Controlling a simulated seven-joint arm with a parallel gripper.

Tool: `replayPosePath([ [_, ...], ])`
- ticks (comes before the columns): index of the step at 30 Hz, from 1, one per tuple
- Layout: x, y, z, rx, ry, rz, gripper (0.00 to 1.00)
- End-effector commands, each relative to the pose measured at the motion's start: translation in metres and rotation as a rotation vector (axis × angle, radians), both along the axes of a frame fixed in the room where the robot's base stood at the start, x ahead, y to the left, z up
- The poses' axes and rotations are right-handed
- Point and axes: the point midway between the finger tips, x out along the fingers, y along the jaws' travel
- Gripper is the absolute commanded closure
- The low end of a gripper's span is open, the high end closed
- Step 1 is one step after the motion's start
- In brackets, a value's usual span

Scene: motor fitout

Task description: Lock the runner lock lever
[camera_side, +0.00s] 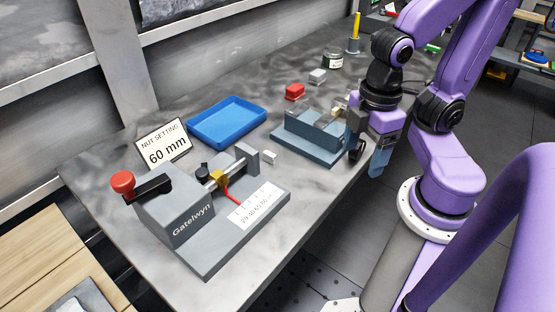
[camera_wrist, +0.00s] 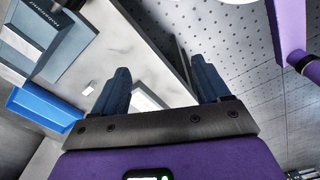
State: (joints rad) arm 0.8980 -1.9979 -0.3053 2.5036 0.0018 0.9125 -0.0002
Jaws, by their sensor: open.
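The grey Gatelwyn unit (camera_side: 185,222) stands at the table's near left in the side view. A rail on it carries a yellow runner block (camera_side: 216,180), with a thin red lever (camera_side: 231,194) slanting down from it toward the scale label. A black arm (camera_side: 150,188) with a red knob (camera_side: 122,182) sits on top of the unit's left end. Which of these is the lock lever is not marked. My gripper (camera_side: 368,165) is open and empty, well to the right of the unit, beside the blue-grey bin fixture. Its two fingers stand apart in the wrist view (camera_wrist: 163,88).
A blue tray (camera_side: 205,138) and a "60 mm" sign (camera_side: 165,145) stand behind the unit.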

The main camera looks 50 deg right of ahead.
Motion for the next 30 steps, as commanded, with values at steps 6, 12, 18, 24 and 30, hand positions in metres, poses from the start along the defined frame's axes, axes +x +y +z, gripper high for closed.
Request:
replayPosePath([
  [6, 0.003, 0.003, 0.001, -0.003, 0.002, -0.006, 0.98],
  [12, 0.027, 0.026, 0.012, -0.021, 0.014, -0.054, 1.00],
  [18, 0.070, 0.063, 0.027, -0.054, 0.039, -0.136, 1.00],
  [24, 0.115, 0.098, 0.038, -0.086, 0.065, -0.218, 1.00],
  [30, 0.159, 0.129, 0.045, -0.117, 0.093, -0.299, 1.00],
])
